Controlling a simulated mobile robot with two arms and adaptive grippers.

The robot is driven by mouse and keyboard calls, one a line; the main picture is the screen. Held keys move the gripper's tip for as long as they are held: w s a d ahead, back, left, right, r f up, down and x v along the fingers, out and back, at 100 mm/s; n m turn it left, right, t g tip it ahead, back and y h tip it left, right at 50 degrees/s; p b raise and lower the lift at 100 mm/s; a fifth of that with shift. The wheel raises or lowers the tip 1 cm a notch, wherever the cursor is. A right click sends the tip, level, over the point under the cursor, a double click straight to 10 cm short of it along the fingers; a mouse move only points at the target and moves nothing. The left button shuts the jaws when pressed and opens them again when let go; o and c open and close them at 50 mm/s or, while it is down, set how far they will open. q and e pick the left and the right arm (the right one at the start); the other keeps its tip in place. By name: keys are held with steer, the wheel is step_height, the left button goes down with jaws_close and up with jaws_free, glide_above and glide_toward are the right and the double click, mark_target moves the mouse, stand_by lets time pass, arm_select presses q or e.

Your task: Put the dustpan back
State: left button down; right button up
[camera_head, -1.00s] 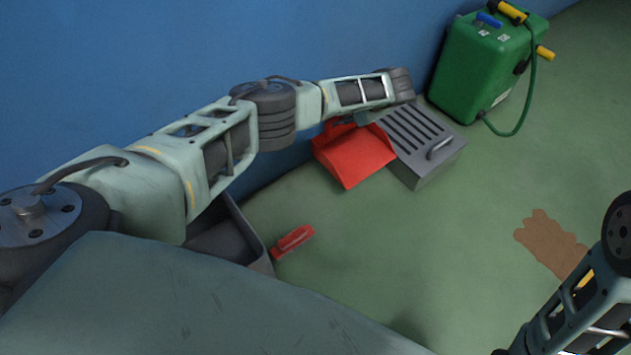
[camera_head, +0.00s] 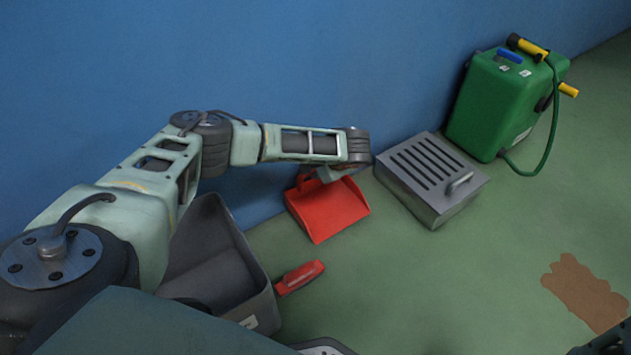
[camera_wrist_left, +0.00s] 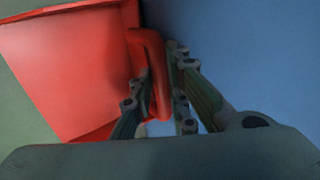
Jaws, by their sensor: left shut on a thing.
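The red dustpan (camera_head: 328,208) is near the blue wall, between the grey bin and the slotted grey metal box in the head view. My left gripper (camera_head: 318,175) is at the dustpan's handle end, partly hidden by its own wrist. In the left wrist view my left gripper (camera_wrist_left: 160,100) has its fingers on either side of the red handle loop (camera_wrist_left: 150,70), shut on it. The pan (camera_wrist_left: 70,65) extends to the upper left there. Whether the dustpan touches the floor is unclear. My right arm shows only at the lower right edge; its gripper cannot be made out.
A dark grey open bin (camera_head: 215,265) stands at the left, with a red brush-like piece (camera_head: 300,277) beside it. The slotted metal box (camera_head: 430,180) and green canister (camera_head: 505,105) stand along the wall. A brown patch (camera_head: 585,292) lies on the open green floor.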

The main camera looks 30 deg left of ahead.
mark_target(310, 180)
arm_select(q)
step_height(310, 180, down, 4)
steer(key=b, duration=0.3)
steer(key=shift+r, duration=0.2)
steer(key=c, duration=2)
jaws_free()
